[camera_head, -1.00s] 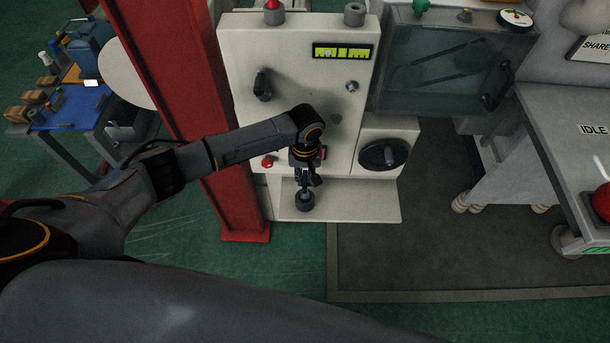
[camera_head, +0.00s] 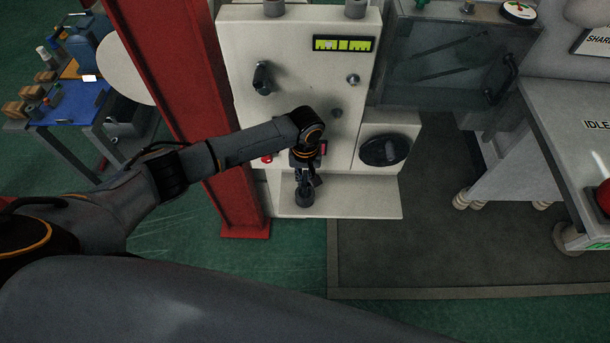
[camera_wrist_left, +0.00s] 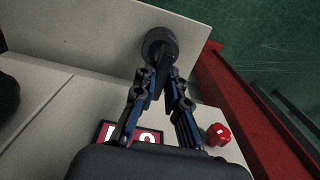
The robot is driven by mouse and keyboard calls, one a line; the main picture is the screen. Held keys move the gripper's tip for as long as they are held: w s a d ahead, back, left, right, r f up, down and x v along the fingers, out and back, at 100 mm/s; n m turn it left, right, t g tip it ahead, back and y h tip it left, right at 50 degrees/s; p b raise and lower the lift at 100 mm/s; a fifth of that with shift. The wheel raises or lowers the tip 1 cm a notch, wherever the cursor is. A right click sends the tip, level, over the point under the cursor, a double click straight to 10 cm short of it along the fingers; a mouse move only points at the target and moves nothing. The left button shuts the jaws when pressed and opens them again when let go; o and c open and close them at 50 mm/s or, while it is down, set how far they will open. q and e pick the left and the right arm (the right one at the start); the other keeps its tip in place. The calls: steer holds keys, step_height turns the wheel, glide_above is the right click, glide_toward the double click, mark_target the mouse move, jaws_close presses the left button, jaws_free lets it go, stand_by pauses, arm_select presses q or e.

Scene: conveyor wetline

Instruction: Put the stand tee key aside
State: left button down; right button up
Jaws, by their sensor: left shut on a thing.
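My left gripper (camera_head: 304,185) is shut on the dark stand tee key (camera_wrist_left: 168,68), low in front of the pale cabinet. The fingers in the left wrist view (camera_wrist_left: 166,84) point at a round dark stand (camera_wrist_left: 158,41) on the cabinet's ledge, and the held part stands between the fingertips and that round piece. In the head view the round dark stand (camera_head: 304,198) shows just below the fingertips. Whether the key is seated in it or clear of it I cannot tell. My right gripper is not in view.
The pale cabinet (camera_head: 240,70) carries a display, knobs and a red button (camera_wrist_left: 218,134) close beside the gripper. A red column (camera_head: 190,110) stands at its left. The ledge (camera_head: 365,200) right of the stand is bare. A blue-topped table (camera_head: 75,118) is far left.

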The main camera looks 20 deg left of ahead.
arm_select(q)
steer(key=shift+f, duration=0.5)
steer(key=c, duration=1.3)
jaws_free()
step_height(320, 180, up, 12)
steer(key=shift+s+d, duration=0.1)
